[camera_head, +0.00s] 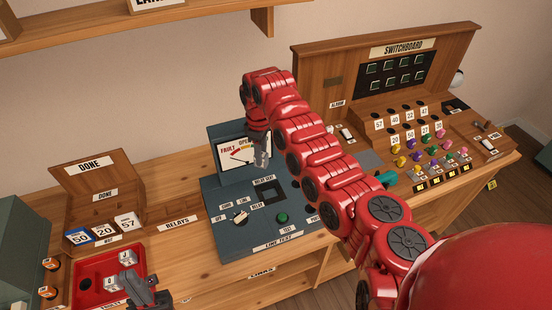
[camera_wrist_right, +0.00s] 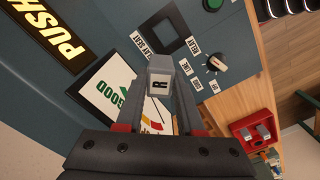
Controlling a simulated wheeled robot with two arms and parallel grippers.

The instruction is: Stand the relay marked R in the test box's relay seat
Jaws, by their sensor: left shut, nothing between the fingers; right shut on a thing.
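The relay marked R (camera_wrist_right: 159,86) is a pale grey block with a black R, seen in the right wrist view between my right fingertips. My right gripper (camera_head: 263,157) is shut on it and holds it above the test box (camera_head: 222,222), in front of the box's dial. The relay seat (camera_head: 269,192) is a dark square recess in the box's top face; it also shows in the right wrist view (camera_wrist_right: 173,36), and it looks empty. The relay is apart from the seat. My left gripper (camera_head: 147,290) is shut and empty, beside the red tray at lower left.
The red tray (camera_head: 84,299) holds pale blocks. The test box carries a rotary knob (camera_head: 240,217), a green button (camera_head: 282,217) and a raised dial panel (camera_head: 240,152). A wooden DONE box (camera_head: 95,180) stands left, the switchboard (camera_head: 340,70) right. My right arm hides part of the bench.

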